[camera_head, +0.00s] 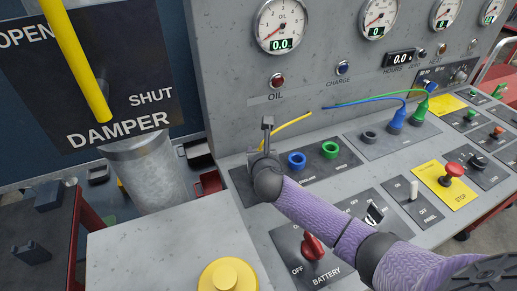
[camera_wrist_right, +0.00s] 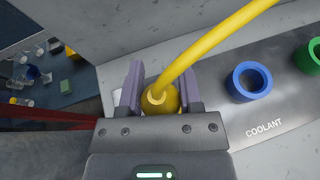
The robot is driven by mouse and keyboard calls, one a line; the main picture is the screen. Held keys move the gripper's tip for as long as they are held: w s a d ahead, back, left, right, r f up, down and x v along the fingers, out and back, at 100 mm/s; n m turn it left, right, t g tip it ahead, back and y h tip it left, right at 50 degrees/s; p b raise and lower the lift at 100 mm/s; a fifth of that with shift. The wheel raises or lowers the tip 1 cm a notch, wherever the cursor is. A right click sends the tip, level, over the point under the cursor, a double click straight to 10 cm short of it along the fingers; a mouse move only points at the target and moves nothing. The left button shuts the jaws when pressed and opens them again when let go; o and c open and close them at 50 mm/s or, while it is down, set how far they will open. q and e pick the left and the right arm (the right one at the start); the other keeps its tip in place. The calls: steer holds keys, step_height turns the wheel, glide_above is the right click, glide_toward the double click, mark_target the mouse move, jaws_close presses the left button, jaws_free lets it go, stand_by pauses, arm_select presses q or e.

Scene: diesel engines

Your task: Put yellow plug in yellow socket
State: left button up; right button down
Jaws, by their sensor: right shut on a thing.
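The yellow plug (camera_wrist_right: 160,99) is between the two purple fingers of my right gripper (camera_wrist_right: 161,88) in the wrist view. Its yellow cable (camera_wrist_right: 215,45) runs up and right. My right gripper (camera_head: 267,150) shuts on the plug, left of the blue socket ring (camera_head: 296,160) on the coolant panel. In the head view my wrist hides the plug, and only part of the yellow cable (camera_head: 290,128) shows. The yellow socket does not show in either view. I cannot tell whether the plug touches a socket. My left gripper is not in view.
A green socket ring (camera_head: 330,149) sits right of the blue one. Blue (camera_head: 396,118) and green (camera_head: 421,106) plugs stand farther right with their cables. A red battery switch (camera_head: 312,247) lies in front. The damper pipe (camera_head: 140,172) stands left; gauges line the upright panel.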

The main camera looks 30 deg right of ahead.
steer(key=shift+c, duration=1)
jaws_free()
steer(key=shift+s+r, duration=0.1)
steer(key=p+v, duration=0.4)
steer(key=v, duration=0.5)
steer(key=shift+s+a, duration=0.15)
steer(key=shift+s, duration=0.2)
